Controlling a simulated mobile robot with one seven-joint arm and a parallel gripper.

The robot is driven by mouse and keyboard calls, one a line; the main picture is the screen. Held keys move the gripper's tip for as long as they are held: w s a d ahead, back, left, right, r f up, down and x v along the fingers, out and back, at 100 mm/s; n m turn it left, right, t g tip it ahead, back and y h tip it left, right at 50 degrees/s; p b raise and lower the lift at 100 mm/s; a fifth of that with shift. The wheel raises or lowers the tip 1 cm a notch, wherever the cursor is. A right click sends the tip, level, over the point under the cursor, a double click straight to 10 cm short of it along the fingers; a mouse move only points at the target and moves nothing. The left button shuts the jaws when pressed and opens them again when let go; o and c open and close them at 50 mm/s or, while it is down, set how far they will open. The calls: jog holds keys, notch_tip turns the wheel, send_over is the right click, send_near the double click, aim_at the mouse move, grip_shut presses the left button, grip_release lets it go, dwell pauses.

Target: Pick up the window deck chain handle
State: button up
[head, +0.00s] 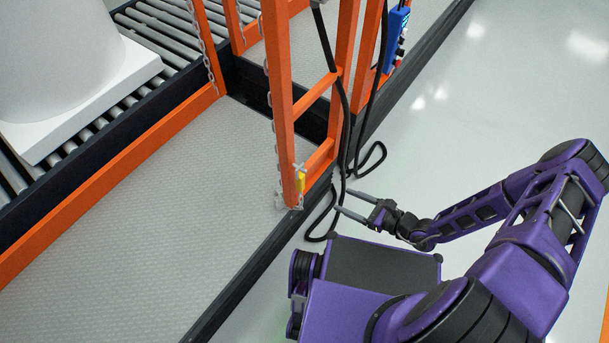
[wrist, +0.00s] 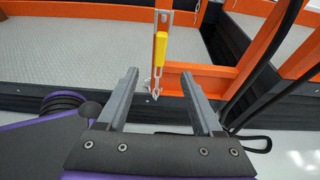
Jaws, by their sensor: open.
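The chain handle is a small yellow grip (head: 301,182) near the foot of an orange post, with grey metal fittings around it. In the wrist view the yellow handle (wrist: 160,46) hangs upright on the post, with a pointed metal end below it. My gripper (head: 342,201) is open and empty, a short way to the right of the handle in the head view. In the wrist view its two fingers (wrist: 162,85) point toward the post, with the handle ahead and between them. They do not touch it.
The orange frame (head: 317,92) stands on a grey textured deck (head: 120,225) with a dark edge. Black cables (head: 372,160) hang beside the frame and loop near my gripper. A roller conveyor (head: 165,35) carries a large white object (head: 70,60). Open floor (head: 500,90) lies to the right.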

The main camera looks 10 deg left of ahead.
jog(key=b, duration=0.1)
send_near(303, 182)
jog(key=x, duration=0.4)
jog(key=shift+a, duration=0.1)
jog(key=shift+b+x, duration=0.75)
jog(key=shift+x, duration=2.1)
jog(key=shift+w, duration=0.1)
grip_shut()
